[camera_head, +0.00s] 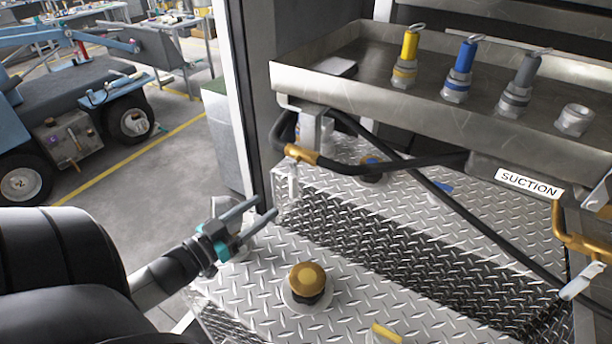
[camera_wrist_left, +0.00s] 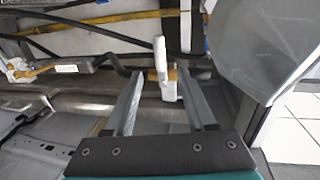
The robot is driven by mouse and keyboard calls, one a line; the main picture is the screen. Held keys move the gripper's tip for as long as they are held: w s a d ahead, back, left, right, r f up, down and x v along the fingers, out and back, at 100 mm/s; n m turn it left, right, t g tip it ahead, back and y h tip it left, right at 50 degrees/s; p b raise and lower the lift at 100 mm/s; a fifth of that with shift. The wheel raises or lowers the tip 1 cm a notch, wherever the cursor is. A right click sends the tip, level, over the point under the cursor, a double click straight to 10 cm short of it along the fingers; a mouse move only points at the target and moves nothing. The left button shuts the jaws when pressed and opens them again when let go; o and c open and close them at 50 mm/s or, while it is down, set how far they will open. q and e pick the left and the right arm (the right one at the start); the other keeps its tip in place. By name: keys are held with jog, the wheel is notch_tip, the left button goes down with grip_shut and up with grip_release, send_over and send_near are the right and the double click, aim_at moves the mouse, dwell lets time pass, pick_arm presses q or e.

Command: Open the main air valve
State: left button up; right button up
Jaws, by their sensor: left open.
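A brass valve (camera_head: 301,154) with a pale lever (camera_head: 293,182) hanging down sits under the left end of the metal tray, joined to black hoses. In the left wrist view the pale lever (camera_wrist_left: 161,58) and brass body (camera_wrist_left: 171,90) show ahead, roughly between the finger lines. My left gripper (camera_head: 267,206) is open and empty, its two fingers pointing towards the valve from the lower left. It appears apart from the lever. No label on this valve is readable. My right gripper is not in view.
A metal tray (camera_head: 395,108) holds yellow, blue and grey nozzles. A second brass valve (camera_head: 568,232) is at the right, near the SUCTION label (camera_head: 529,184). A brass-coloured cap (camera_head: 307,278) stands on the diamond-plate deck (camera_head: 360,300). A dark door post (camera_head: 248,90) rises left of the tray.

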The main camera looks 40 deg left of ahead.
aim_at(290, 188)
pick_arm(q)
jog(key=w, duration=0.7)
jog(key=w+d+b, duration=0.1)
jog(key=w, duration=0.3)
jog(key=shift+w, duration=0.3)
jog(key=shift+w+d, duration=0.1)
jog(key=shift+w, duration=0.9)
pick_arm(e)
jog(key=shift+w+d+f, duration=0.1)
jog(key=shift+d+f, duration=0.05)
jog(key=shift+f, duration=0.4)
pick_arm(q)
grip_shut()
